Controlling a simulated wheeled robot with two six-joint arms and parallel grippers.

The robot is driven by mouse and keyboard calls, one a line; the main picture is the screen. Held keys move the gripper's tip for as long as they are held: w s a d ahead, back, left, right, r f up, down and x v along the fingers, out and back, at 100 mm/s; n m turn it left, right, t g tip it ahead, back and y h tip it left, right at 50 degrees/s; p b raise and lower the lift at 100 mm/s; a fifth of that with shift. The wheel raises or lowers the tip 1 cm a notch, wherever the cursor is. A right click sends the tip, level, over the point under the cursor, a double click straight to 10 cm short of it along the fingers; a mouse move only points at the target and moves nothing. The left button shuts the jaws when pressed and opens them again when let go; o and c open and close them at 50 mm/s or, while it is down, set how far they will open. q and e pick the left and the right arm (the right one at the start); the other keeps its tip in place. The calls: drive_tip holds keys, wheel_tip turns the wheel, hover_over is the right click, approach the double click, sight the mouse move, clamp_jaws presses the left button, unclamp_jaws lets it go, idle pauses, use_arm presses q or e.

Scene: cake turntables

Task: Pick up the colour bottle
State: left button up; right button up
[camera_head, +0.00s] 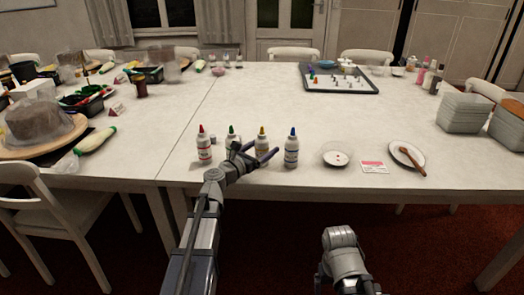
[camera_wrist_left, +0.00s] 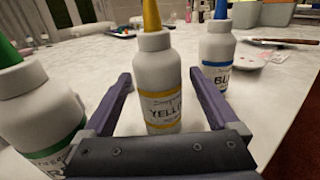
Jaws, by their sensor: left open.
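Several white colour bottles with coloured tips stand upright near the front edge of the table. In the head view they are red (camera_head: 204,146), green (camera_head: 230,133), yellow (camera_head: 262,137) and blue (camera_head: 291,150). My left gripper (camera_head: 256,155) is open at the yellow bottle. In the left wrist view the yellow bottle (camera_wrist_left: 158,90) stands between the spread purple fingers of this gripper (camera_wrist_left: 160,105), with gaps on both sides. The green bottle (camera_wrist_left: 40,115) is outside the left finger, the blue bottle (camera_wrist_left: 215,55) just beyond the right finger. My right gripper's fingers cannot be made out at the bottom.
A white bowl (camera_head: 337,156), a small card (camera_head: 374,167) and a plate with a brown spoon (camera_head: 400,152) lie right of the bottles. A grey tray (camera_head: 312,89) with small pieces stands at the back. Stacked boxes (camera_head: 464,112) stand at the right. The table's middle (camera_head: 280,103) is clear.

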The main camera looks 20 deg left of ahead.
use_arm(q)
drive_tip(key=x, duration=0.2)
drive_tip(key=shift+w+d, duration=0.1)
drive_tip(key=shift+w, duration=0.3)
drive_tip(key=c, duration=1)
drive_tip(key=shift+o, duration=0.2)
drive_tip(key=shift+r, duration=0.15)
wheel_tip(320, 180, up, 10)
drive_tip(key=p, duration=1)
drive_tip(key=shift+o, duration=1.4)
drive_tip(key=shift+c, duration=1.1)
